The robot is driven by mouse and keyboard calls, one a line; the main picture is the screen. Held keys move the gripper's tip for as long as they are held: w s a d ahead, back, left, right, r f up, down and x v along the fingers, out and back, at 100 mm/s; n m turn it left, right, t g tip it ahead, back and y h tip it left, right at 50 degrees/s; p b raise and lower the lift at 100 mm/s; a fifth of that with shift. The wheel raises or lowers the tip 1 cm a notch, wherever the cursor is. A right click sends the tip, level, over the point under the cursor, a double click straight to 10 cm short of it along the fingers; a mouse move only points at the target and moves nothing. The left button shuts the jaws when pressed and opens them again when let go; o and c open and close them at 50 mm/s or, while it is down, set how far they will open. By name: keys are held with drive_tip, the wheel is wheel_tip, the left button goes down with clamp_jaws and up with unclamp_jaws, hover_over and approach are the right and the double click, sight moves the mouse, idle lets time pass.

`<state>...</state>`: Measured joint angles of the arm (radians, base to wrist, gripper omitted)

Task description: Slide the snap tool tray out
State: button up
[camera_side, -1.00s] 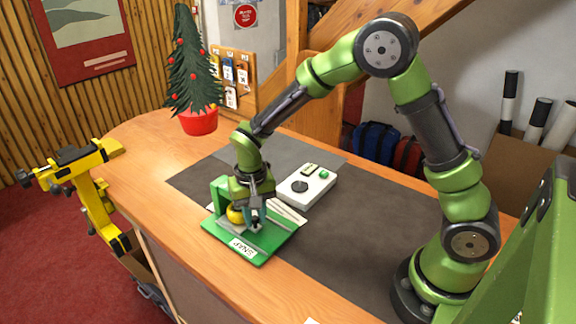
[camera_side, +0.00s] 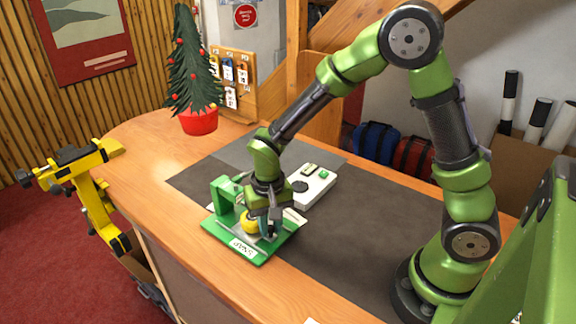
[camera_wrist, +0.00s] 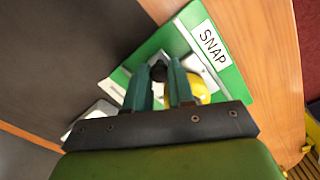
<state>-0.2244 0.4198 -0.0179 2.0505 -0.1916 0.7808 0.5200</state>
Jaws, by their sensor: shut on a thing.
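The green snap tool (camera_side: 237,254) sits on the bench with a white SNAP label (camera_side: 242,248) on its front edge and an upright green block (camera_side: 223,195) at its left. A yellow round part (camera_side: 249,221) lies between that block and my gripper (camera_side: 269,232). The SNAP label also shows in the wrist view (camera_wrist: 211,45). There, my gripper (camera_wrist: 160,66) is shut on a small black knob (camera_wrist: 159,72), with the yellow part (camera_wrist: 199,88) just right of the fingers. A pale grey tray (camera_wrist: 203,69) shows partly beyond the fingers, mostly hidden.
A white device (camera_side: 318,187) with a dark round pad and green button lies behind the tool on the dark mat (camera_side: 350,236). A yellow clamp-like stand (camera_side: 95,200) is off the left end of the bench. The mat to the right is clear.

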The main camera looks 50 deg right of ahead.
drive_tip(key=shift+s, duration=1.3)
drive_tip(key=o, duration=0.5)
drive_tip(key=shift+r, duration=5.05)
